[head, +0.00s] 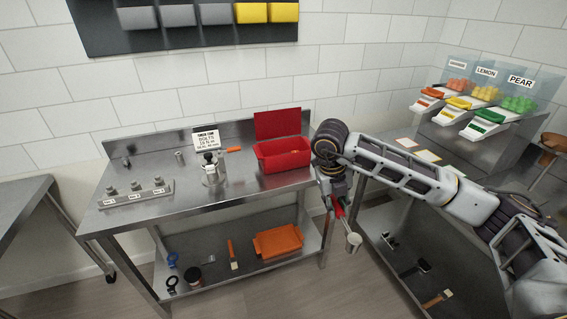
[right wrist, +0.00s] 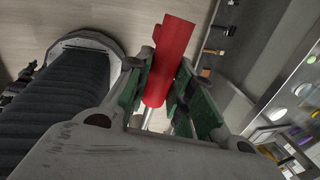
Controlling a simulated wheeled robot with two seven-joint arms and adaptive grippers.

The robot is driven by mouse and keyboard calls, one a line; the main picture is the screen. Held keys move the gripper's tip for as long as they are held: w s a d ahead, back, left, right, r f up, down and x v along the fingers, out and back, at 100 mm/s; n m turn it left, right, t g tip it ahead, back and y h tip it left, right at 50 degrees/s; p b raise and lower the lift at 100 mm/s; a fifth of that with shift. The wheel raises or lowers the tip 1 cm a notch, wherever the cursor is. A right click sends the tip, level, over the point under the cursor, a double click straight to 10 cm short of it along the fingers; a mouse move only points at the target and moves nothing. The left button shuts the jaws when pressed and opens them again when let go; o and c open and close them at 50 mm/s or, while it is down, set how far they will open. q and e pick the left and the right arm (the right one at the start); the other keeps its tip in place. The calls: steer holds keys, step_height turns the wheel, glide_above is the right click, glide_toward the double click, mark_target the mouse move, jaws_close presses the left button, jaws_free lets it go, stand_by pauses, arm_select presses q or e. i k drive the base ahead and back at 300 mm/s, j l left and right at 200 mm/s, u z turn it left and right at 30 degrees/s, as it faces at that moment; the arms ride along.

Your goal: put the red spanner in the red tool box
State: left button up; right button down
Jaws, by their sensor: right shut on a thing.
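My right gripper (head: 338,196) is shut on the red spanner (head: 338,210), beyond the table's right end and to the right of and below the box. In the right wrist view, the red handle (right wrist: 172,60) sticks out between the green-padded fingers (right wrist: 160,95). A short metal shaft shows near the palm. My left gripper is not seen.
The table holds a metal fitting (head: 211,168), a sign (head: 207,140) and a row of metal parts (head: 136,193). A fruit dispenser counter (head: 480,115) stands right. The table's front middle is clear.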

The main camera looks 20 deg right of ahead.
mark_target(286, 164)
steer(key=i, duration=1.45)
